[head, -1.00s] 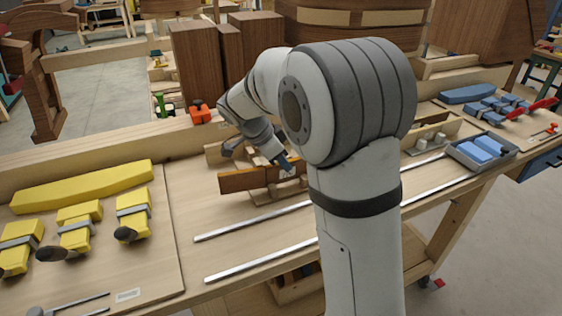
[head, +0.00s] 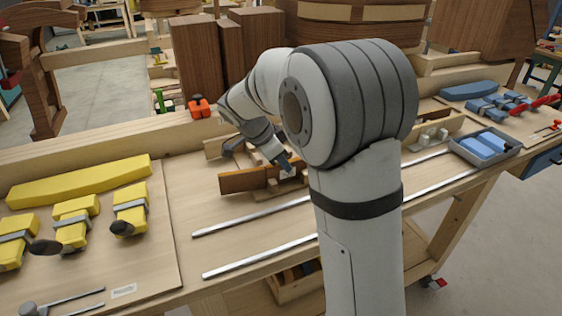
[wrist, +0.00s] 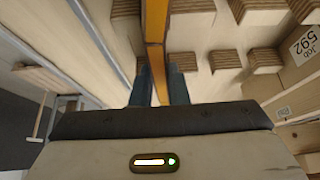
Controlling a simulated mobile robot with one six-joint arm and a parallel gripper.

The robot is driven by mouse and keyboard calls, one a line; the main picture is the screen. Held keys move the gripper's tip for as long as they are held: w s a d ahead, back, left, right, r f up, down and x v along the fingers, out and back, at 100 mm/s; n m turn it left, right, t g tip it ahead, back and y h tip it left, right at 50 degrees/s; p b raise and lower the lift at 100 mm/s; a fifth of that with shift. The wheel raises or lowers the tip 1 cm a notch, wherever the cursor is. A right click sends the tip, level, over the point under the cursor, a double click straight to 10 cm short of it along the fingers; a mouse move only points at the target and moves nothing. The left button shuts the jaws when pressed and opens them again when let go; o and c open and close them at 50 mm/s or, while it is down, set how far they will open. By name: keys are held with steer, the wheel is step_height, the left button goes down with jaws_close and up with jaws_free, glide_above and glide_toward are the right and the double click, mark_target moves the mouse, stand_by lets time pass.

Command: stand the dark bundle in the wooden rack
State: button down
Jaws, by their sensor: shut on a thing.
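The dark bundle (head: 240,182) is a long brown wooden piece standing on its narrow edge at the light wooden rack (head: 266,193), behind the metal rails. My gripper (head: 286,168) is shut on it near its right part. In the wrist view, the bundle shows as a narrow orange-brown edge (wrist: 155,20) running between the two dark fingers of my gripper (wrist: 157,86). Blocks of the rack (wrist: 188,58) with striped sides lie on both sides of it. Whether the bundle's lower edge touches the rack's floor is hidden.
Yellow clamped pieces (head: 85,182) lie on a board at left. Two metal rails (head: 250,218) run along the bench front. A grey tray (head: 483,150) with blue blocks stands at right. Tall brown panels (head: 197,60) stand behind the bench.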

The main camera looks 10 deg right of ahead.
steer(key=shift+f, duration=0.15)
steer(key=c, duration=1.3)
jaws_free()
steer(key=v, duration=0.7)
steer(key=shift+a+r+b, duration=0.2)
steer(key=shift+r+b, duration=0.05)
steer(key=shift+b, duration=0.15)
steer(key=shift+s+r, duration=0.15)
steer(key=shift+s, duration=0.05)
steer(key=s+d+f+n+y, duration=0.1)
steer(key=s+f+n+y, duration=0.1)
steer(key=s+n, duration=0.3)
steer(key=s+d+f+n+t+y, duration=0.1)
steer(key=s+n, duration=0.4)
steer(key=s, duration=0.6)
steer(key=s+d+f+n+y, duration=0.2)
steer(key=s+n, duration=0.3)
steer(key=s, duration=0.3)
steer(key=shift+s+d+f+n+y, duration=0.1)
steer(key=shift+f+n+y, duration=0.1)
steer(key=shift+f, duration=0.25)
steer(key=shift+s+d+f+n+y, duration=0.1)
steer(key=shift+f+n+y, duration=0.1)
steer(key=shift+f, duration=0.25)
